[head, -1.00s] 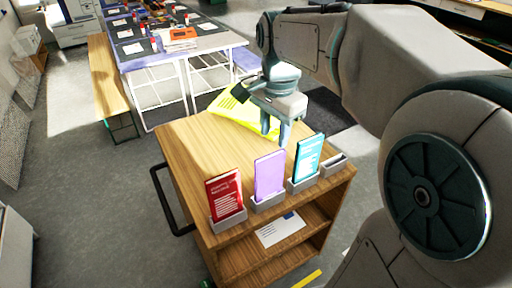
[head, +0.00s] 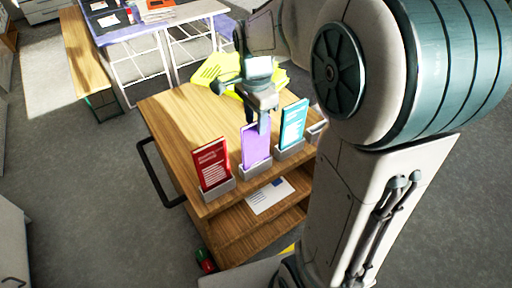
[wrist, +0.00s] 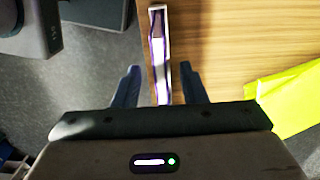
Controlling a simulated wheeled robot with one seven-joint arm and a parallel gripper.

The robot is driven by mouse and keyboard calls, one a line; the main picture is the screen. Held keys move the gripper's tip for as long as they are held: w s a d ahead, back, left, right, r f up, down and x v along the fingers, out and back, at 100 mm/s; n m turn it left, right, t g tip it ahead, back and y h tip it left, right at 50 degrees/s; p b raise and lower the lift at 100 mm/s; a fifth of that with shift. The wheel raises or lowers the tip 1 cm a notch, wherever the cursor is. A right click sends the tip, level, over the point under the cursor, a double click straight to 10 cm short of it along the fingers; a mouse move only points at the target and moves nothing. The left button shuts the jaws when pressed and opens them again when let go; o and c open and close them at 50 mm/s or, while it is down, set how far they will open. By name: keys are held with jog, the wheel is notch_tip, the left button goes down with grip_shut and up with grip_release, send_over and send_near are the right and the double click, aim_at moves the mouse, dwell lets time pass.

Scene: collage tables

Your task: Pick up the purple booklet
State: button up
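The purple booklet (head: 255,148) stands upright in a small grey holder (head: 264,168) near the front edge of the wooden cart top, between a red booklet (head: 212,164) and a teal booklet (head: 293,124). My gripper (head: 263,123) points down at the top of the purple booklet and hides part of its upper edge. In the wrist view, the purple booklet (wrist: 161,70) shows edge-on in its holder, between the two fingers of my open gripper (wrist: 160,88). A gap shows on each side. Whether the fingertips reach below its top edge is hard to tell.
A holder without a booklet (head: 318,128) stands right of the teal one. Yellow sheets (head: 212,72) lie at the back of the cart top (head: 180,110). A white paper (head: 270,196) lies on the lower shelf. The cart top's left part is clear.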

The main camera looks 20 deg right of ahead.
aim_at(255, 148)
notch_tip(255, 148, down, 4)
jog(key=shift+r, duration=0.2)
grip_shut()
